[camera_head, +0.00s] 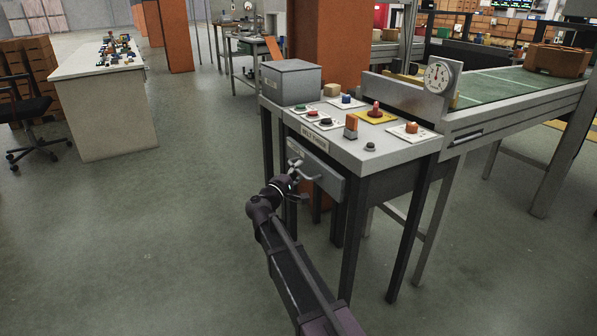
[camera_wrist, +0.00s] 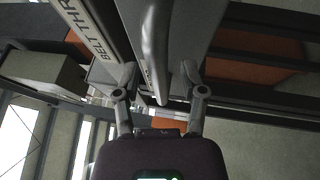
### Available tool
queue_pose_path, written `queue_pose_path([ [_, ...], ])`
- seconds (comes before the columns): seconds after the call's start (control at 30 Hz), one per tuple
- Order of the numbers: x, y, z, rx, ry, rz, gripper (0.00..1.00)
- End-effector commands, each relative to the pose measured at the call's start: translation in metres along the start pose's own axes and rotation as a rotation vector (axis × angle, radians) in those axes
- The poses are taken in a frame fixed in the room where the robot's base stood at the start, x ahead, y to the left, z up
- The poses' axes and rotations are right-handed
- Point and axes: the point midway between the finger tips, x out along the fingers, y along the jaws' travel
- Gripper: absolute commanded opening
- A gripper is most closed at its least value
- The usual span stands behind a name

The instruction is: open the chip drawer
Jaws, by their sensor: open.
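The grey chip drawer (camera_head: 328,183) sits under the front edge of the grey control table (camera_head: 355,149) and looks shut. Its bar handle (camera_head: 313,178) is on the drawer front, and my gripper (camera_head: 295,169) is right at it. In the wrist view, my gripper (camera_wrist: 158,88) is open, and the handle (camera_wrist: 155,45) runs between its two fingers. The fingers do not look closed on the bar. The drawer front (camera_wrist: 195,30) shows behind the handle. My gripper partly hides the drawer's left part in the head view.
A green conveyor belt (camera_head: 505,85) extends right. The table's dark leg (camera_head: 352,245) is near my arm.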

Motion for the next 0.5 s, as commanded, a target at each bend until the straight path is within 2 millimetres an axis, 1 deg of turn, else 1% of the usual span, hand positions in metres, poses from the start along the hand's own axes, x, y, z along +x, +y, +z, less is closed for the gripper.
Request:
queue_pose_path([
  [0.2, -0.0003, 0.0000, -0.0002, 0.000, 0.001, 0.000, 0.54],
  [0.27, -0.0005, 0.0000, -0.0002, 0.000, 0.001, 0.000, 0.36],
  [0.3, -0.0005, 0.0000, -0.0003, 0.000, 0.001, 0.000, 0.24],
  [0.37, -0.0006, 0.0001, -0.0003, 0.000, 0.001, 0.000, 0.06],
  [0.4, -0.0007, 0.0001, -0.0004, 0.000, 0.001, 0.000, 0.00],
  [0.5, -0.0007, 0.0001, -0.0005, 0.000, 0.001, 0.000, 0.00],
])
